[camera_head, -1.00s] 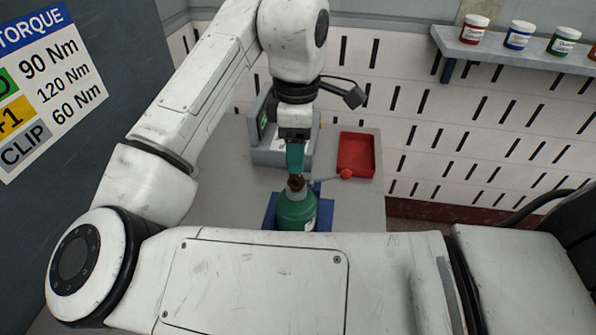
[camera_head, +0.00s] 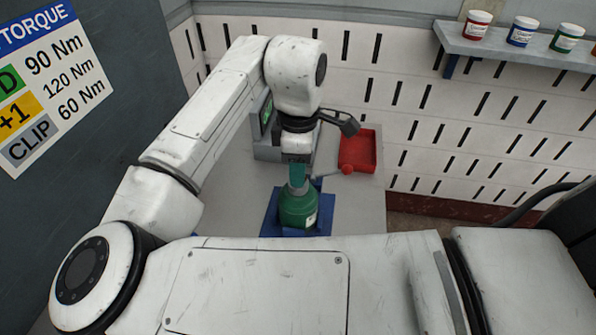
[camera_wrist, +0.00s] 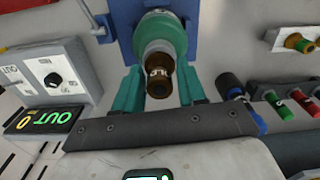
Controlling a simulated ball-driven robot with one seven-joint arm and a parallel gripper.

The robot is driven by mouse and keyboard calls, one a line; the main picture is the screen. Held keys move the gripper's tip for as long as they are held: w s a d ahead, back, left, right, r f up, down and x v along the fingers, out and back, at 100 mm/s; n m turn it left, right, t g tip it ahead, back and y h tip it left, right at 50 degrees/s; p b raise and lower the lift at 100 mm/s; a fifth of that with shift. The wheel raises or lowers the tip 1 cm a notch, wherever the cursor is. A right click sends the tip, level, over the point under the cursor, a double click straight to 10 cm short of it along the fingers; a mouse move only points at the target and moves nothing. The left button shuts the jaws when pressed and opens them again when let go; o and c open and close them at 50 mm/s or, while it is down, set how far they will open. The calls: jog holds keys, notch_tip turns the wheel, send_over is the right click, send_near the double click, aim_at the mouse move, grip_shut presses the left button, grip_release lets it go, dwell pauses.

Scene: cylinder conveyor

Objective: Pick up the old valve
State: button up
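The old valve (camera_wrist: 158,78) is a brass-brown fitting on the neck of a green cylinder (camera_head: 298,208). The cylinder stands in a blue holder (camera_head: 270,222) and also shows in the wrist view (camera_wrist: 160,30). My gripper (camera_head: 298,180) is right above the cylinder's neck, with its teal fingers pointing down. In the wrist view my gripper (camera_wrist: 160,88) is open, with one finger on each side of the valve and a gap on both sides. In the head view the valve is hidden by the fingers.
A grey device (camera_head: 264,145) stands behind my gripper. Several coloured fittings (camera_wrist: 272,97) are at the right of the wrist view. A jar shelf (camera_head: 500,48) is on the wall.

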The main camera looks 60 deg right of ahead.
grip_shut()
jog(key=shift+r, duration=0.1)
